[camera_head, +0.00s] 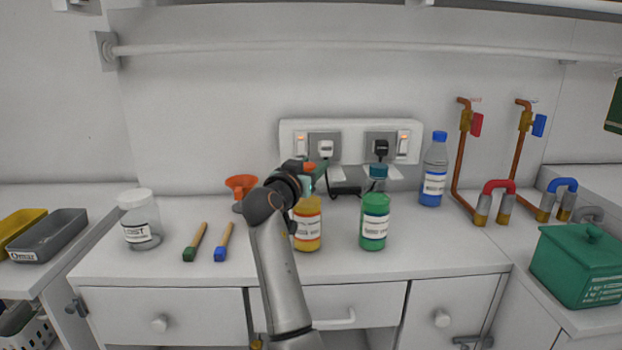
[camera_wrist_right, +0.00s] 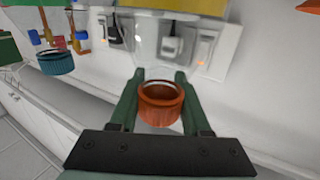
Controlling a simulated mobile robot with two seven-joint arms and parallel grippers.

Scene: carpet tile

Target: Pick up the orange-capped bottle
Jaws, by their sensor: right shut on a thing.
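The orange-capped bottle (camera_head: 307,230) has a clear neck, a yellow-orange lower part and a white label. It is upright near the middle of the counter, and its base is level with that of the green bottle to its right. My right gripper (camera_head: 312,175) is shut on its orange cap. In the right wrist view the orange cap (camera_wrist_right: 160,103) sits between the two green fingers (camera_wrist_right: 158,100), with the bottle's clear neck (camera_wrist_right: 150,45) beyond it. My arm hides part of the bottle's left side. My left gripper is not in view.
A green bottle (camera_head: 374,222) with a teal cap stands close on the right. A blue-capped bottle (camera_head: 434,170), sockets (camera_head: 350,141) and copper taps (camera_head: 462,150) are behind and right. Left are an orange funnel (camera_head: 241,186), two brushes (camera_head: 223,242) and a jar (camera_head: 139,218).

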